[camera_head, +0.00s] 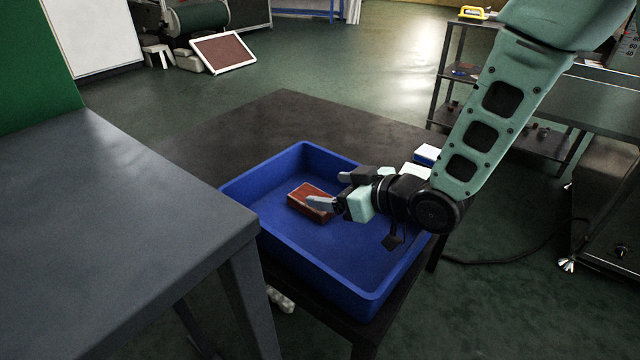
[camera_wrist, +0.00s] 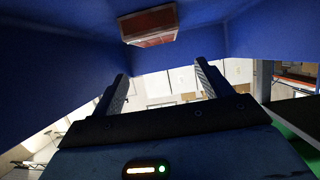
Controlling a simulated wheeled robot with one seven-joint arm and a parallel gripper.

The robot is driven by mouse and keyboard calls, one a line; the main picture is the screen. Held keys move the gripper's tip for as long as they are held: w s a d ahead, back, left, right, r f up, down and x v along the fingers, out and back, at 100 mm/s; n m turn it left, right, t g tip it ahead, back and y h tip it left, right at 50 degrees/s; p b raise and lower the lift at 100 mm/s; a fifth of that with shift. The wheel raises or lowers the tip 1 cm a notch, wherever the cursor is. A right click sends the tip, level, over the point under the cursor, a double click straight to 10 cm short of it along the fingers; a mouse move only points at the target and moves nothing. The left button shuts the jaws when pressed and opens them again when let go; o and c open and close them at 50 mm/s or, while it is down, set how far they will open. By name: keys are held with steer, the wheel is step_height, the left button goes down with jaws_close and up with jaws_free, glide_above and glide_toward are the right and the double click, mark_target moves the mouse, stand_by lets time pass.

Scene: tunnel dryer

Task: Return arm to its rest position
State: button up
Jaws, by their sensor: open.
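My gripper (camera_head: 330,191) is over the blue bin, with its two fingers spread apart and pointing left. In the wrist view my gripper (camera_wrist: 165,85) shows both fingers apart with nothing between them. A reddish-brown block (camera_head: 311,200) lies on the floor of the bin, just left of the fingertips. The lower finger overlaps it in the head view, and I cannot tell whether they touch. The block also shows in the wrist view (camera_wrist: 150,24), ahead of the fingers and clear of them.
The blue bin (camera_head: 318,281) stands on a dark low table (camera_head: 262,115). A grey table (camera_head: 110,235) stands close at the left. A small blue-and-white object (camera_head: 427,153) lies behind my wrist. A dark shelf rack (camera_head: 436,98) stands at the right. Open floor (camera_head: 330,60) lies behind.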

steer(key=shift+v, duration=0.85)
steer(key=shift+r, duration=0.15)
